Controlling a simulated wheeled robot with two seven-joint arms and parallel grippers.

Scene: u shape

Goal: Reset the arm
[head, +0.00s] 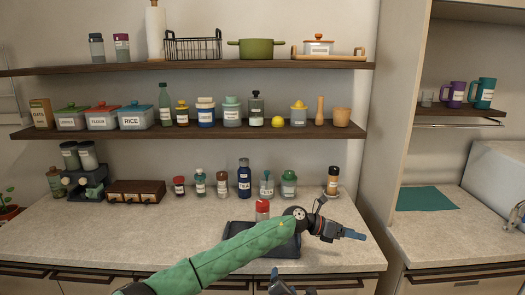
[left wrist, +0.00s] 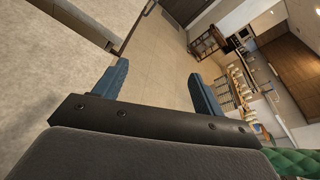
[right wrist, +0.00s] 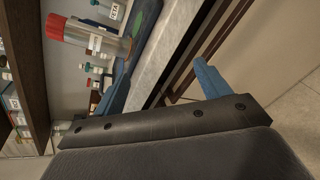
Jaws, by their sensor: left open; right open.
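My left arm in its green sleeve (head: 215,255) reaches across the counter from the lower left. My left gripper (head: 350,235) is over the front right part of the counter, pointing right. In the left wrist view it (left wrist: 160,80) is open and empty, with floor and distant furniture between its fingers. My right gripper (head: 283,286) shows only partly at the bottom edge of the head view. In the right wrist view it (right wrist: 165,80) is open, with nothing held between its fingers. A red-capped jar (right wrist: 90,38) is close to its left finger in that view.
The red-capped jar (head: 262,210) stands at a dark tray (head: 235,232) on the counter, partly behind my left arm. Several bottles, such as the blue one (head: 244,180), line the back. Shelves (head: 190,131) hold jars above. The left front counter is clear.

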